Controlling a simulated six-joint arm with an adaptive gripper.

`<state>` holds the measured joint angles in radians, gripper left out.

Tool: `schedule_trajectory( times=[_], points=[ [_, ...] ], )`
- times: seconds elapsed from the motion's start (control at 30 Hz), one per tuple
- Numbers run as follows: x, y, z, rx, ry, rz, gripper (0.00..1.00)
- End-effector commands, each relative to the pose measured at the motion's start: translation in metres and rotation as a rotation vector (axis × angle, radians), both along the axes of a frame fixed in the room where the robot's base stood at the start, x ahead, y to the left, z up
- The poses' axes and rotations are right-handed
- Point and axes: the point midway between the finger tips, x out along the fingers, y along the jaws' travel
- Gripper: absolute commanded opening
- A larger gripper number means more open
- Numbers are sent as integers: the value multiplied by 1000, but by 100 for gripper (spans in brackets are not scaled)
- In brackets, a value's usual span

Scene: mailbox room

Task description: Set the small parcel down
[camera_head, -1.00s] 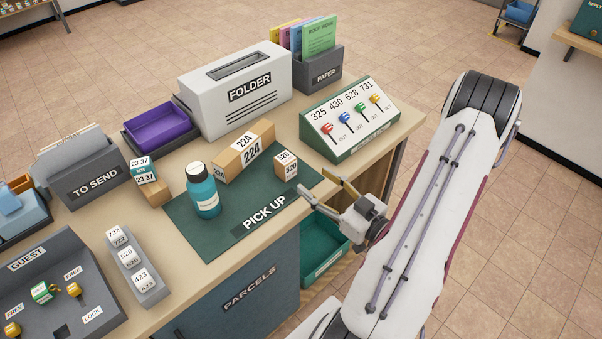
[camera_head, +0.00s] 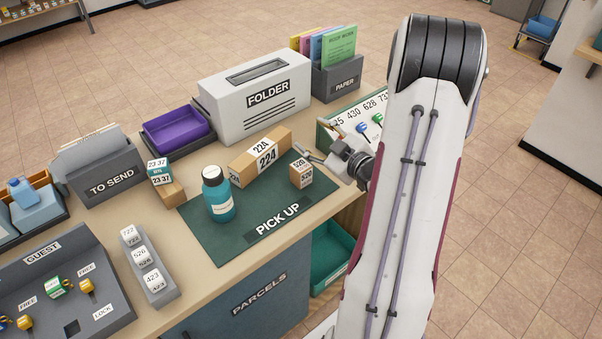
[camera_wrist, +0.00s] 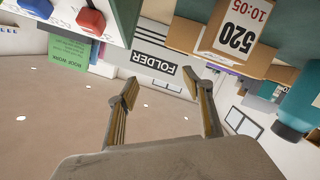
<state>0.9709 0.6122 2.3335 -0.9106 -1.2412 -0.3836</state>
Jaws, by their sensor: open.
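The small parcel (camera_head: 301,174) is a brown box with a white "520" label. It stands upright on the right part of the green PICK UP mat (camera_head: 215,245). My gripper (camera_head: 318,139) is open and empty, just behind and to the right of the parcel, above the counter. In the wrist view, which looks upside down, the parcel (camera_wrist: 236,33) is at the upper right, outside my open fingers (camera_wrist: 162,78). The gap between the fingers holds nothing.
A long "224" parcel (camera_head: 260,158) and a teal bottle (camera_head: 218,197) stand on the mat. The key panel (camera_head: 345,122) is close behind my gripper, partly hidden by my arm. The FOLDER box (camera_head: 255,95) stands behind. The mat's front is clear.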

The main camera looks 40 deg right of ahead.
Motion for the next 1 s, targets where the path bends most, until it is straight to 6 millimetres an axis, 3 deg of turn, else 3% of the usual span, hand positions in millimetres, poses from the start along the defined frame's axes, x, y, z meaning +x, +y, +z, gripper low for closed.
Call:
schedule_trajectory(
  times=[0.2, 0.5, 0.73, 1.0],
  points=[
    [18, -39, 17, -110, 100, -137, 51],
    [21, -78, 35, -156, 238, -316, 51],
    [13, -91, 44, -124, 347, -426, 51],
    [-1, -86, 45, -24, 477, -505, 51]
  ],
)
